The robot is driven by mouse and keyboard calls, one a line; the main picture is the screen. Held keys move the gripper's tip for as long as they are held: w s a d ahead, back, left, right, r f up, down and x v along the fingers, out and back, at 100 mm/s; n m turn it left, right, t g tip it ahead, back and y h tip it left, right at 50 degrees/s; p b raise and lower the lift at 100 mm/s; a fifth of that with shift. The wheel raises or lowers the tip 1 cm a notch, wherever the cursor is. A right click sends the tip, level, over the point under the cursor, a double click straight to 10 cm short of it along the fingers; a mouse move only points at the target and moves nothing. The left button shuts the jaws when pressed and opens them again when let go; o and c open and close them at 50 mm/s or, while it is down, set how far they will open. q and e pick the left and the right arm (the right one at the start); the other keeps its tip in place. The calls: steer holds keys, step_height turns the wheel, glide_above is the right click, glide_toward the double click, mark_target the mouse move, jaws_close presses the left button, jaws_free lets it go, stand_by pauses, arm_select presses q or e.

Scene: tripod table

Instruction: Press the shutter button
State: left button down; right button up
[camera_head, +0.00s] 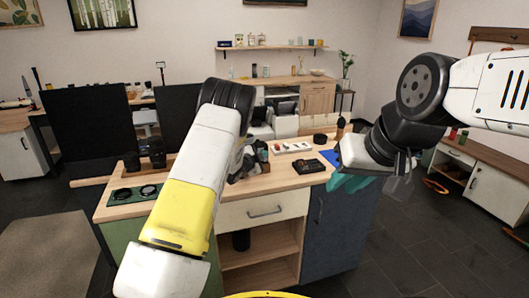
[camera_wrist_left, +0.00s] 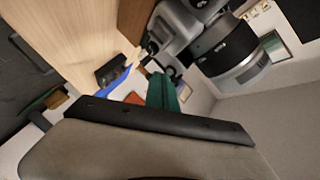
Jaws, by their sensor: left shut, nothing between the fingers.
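The camera (camera_wrist_left: 215,45) shows at the top of the left wrist view, a grey and black body with a large ringed lens pointing down to the right. I cannot make out its shutter button. In the head view my left arm crosses in front of the camera's place on the tabletop (camera_head: 225,182) and mostly hides it. My left gripper (camera_wrist_left: 160,122) shows as a black and grey edge low in the wrist view, shut and empty, close to the camera but seemingly apart. My right gripper (camera_head: 403,166) hangs beyond the table's right edge, its fingers too small to judge.
Black panels (camera_head: 92,130) stand behind.

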stand_by(0.3)
arm_select(q)
steer(key=shift+s+d, duration=0.2)
steer(key=shift+s, duration=0.4)
steer(key=shift+s+d, duration=0.25)
steer(key=shift+s, duration=0.55)
steer(key=shift+s+d, duration=0.3)
steer(key=shift+s, duration=0.5)
steer(key=shift+s+d, duration=0.25)
steer(key=shift+s, duration=0.55)
steer(key=shift+r, duration=0.1)
steer(key=s+a+r+n+y, duration=0.25)
steer(key=a+r+n, duration=0.25)
steer(key=a+r, duration=0.3)
steer(key=s+a+r+n+g+y, duration=0.3)
steer(key=s+a+r+n, duration=0.2)
steer(key=s+r, duration=0.55)
steer(key=s+r+n+g, duration=0.1)
steer(key=s+n+g, duration=0.1)
steer(key=s, duration=1.4)
steer(key=s+a+r+n+g, duration=0.1)
steer(key=s+n, duration=0.3)
steer(key=s, duration=1.2)
steer(key=shift+r+g+h, duration=0.25)
steer(key=shift+g+h, duration=0.2)
steer(key=shift+g, duration=0.35)
